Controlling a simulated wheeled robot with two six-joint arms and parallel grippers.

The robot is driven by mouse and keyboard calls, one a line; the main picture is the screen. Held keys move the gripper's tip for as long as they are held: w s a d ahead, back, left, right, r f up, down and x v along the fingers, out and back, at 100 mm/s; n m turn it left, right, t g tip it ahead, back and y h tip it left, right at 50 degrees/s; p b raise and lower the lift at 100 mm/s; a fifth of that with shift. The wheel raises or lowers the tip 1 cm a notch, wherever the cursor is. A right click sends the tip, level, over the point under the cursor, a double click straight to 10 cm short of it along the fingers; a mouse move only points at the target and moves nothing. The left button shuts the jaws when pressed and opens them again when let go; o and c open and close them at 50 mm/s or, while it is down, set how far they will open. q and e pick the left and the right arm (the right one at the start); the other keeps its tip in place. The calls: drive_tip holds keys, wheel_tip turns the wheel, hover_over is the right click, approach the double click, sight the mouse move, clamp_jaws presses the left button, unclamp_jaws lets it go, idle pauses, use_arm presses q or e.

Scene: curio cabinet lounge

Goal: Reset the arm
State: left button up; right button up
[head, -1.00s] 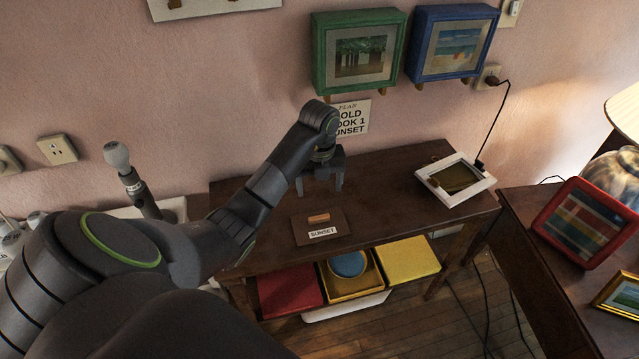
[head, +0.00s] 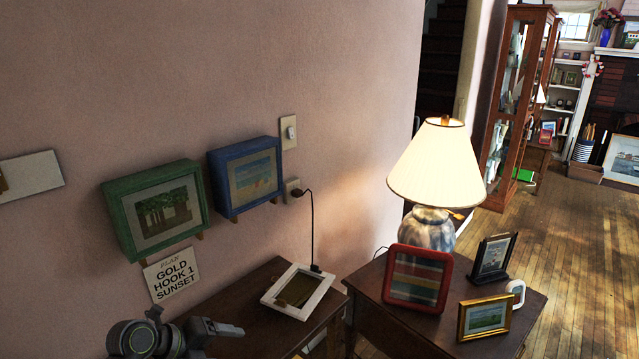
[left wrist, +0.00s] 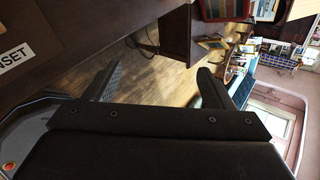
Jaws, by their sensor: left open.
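My left arm shows only at the bottom left of the head view, with its wrist and the left gripper (head: 222,332) low in front of the console table (head: 236,309). In the left wrist view the two fingers of the left gripper (left wrist: 158,84) stand wide apart with nothing between them; floor shows beyond. The rest of the left arm is out of the head view. My right gripper is in neither current view.
A white frame (head: 299,292) lies on the console table. The side table (head: 369,310) holds a lit lamp (head: 434,165), a red frame (head: 388,278), a gold frame (head: 484,318) and a dark frame (head: 493,258). Wooden floor lies open at right.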

use_arm(q)
drive_tip(key=s+d+r+n+t+h, duration=0.1)
drive_tip(key=d+r+t+h, duration=0.35)
drive_tip(key=r, duration=0.25)
drive_tip(key=s+a+r+n+t+y, duration=0.3)
drive_tip(key=a+r+n+t+y, duration=0.1)
drive_tip(key=a+r+n+t, duration=0.45)
drive_tip(key=s+a+f+n+g+y, duration=0.3)
drive_tip(key=s+a+f+n+y, duration=0.55)
drive_tip(key=a+n+y, duration=0.6)
drive_tip(key=s+d+f+n+g+h, duration=0.25)
drive_tip(key=s+f+g, duration=0.2)
drive_tip(key=s, duration=0.25)
drive_tip(key=s+d+f+n+g+h, duration=0.1)
drive_tip(key=s+d+f+n+g, duration=0.1)
drive_tip(key=s+d+f+g, duration=0.4)
drive_tip(key=s+d+f+n+g+h, duration=0.1)
drive_tip(key=s+f+n+g+h, duration=0.15)
drive_tip(key=s, duration=0.65)
drive_tip(key=s+f+x, duration=0.1)
drive_tip(key=s+x, duration=0.2)
drive_tip(key=x, duration=0.9)
drive_tip(key=s+x, duration=0.2)
drive_tip(key=x, duration=1.1)
drive_tip(key=s+d+f+g, duration=0.1)
drive_tip(key=s+f, duration=1.4)
drive_tip(key=f, duration=0.1)
drive_tip(key=shift+s+m+g, duration=0.25)
drive_tip(key=shift+m+g, duration=0.05)
drive_tip(key=shift+g, duration=0.1)
